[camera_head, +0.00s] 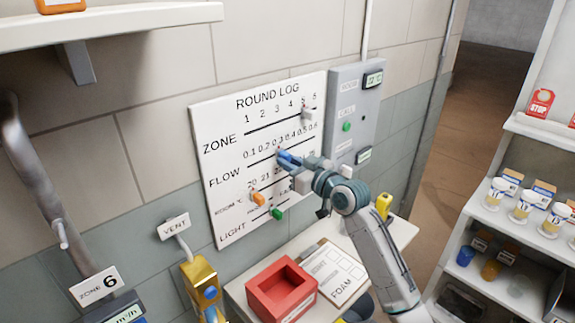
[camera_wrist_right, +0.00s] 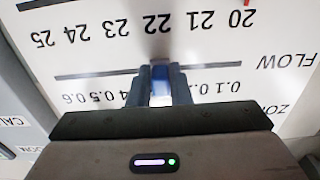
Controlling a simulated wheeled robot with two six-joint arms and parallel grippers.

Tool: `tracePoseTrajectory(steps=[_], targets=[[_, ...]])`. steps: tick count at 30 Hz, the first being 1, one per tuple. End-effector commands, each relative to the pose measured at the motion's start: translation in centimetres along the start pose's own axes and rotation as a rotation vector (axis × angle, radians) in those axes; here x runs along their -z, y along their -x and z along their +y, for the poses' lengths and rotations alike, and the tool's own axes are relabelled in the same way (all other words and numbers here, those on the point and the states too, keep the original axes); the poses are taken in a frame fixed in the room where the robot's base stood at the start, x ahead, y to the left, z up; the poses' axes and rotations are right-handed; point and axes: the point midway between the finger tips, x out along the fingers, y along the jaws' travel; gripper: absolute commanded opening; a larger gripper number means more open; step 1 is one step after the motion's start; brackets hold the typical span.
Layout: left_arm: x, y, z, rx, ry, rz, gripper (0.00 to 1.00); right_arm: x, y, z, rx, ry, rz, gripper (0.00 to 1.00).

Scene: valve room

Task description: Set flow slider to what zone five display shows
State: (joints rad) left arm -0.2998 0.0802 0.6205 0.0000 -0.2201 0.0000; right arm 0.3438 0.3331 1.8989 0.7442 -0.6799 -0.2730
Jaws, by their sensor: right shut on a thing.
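A white ROUND LOG board (camera_head: 232,125) hangs on the wall with slider rows for zone, flow, room °C and light. My right gripper (camera_head: 286,158) is shut on the blue flow slider (camera_wrist_right: 160,77), near 0.3 on the flow scale; the fingers hide part of the numbers, so the exact value is unclear. The wrist view shows the blue knob between my right fingers (camera_wrist_right: 160,88). The white zone slider (camera_head: 308,114) sits near 5. A zone 6 display (camera_head: 128,315) is cut off at the lower left. I see no zone five display. My left gripper is out of view.
An orange slider (camera_head: 258,198) and a green slider (camera_head: 277,213) sit on the lower rows. A grey call panel (camera_head: 343,115) is right of the board. Below are a red bin (camera_head: 270,290) and a FOAM sheet (camera_head: 335,272). A stocked shelf (camera_head: 520,125) stands at the right.

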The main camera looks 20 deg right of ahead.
Motion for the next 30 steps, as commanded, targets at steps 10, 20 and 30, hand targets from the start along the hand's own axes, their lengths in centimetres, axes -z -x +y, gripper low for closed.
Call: tracePoseTrajectory(steps=[10, 20, 30], targets=[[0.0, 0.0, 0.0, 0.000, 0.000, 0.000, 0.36, 0.0, 0.0, 0.0, 0.000, 0.001, -0.001, 0.40], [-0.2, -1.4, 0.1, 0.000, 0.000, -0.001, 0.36, -0.5, 3.0, 0.0, 0.000, 0.008, -0.003, 0.40], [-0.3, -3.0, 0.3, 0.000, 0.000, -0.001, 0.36, -0.3, 8.6, 0.0, 0.000, 0.007, -0.004, 0.40]])
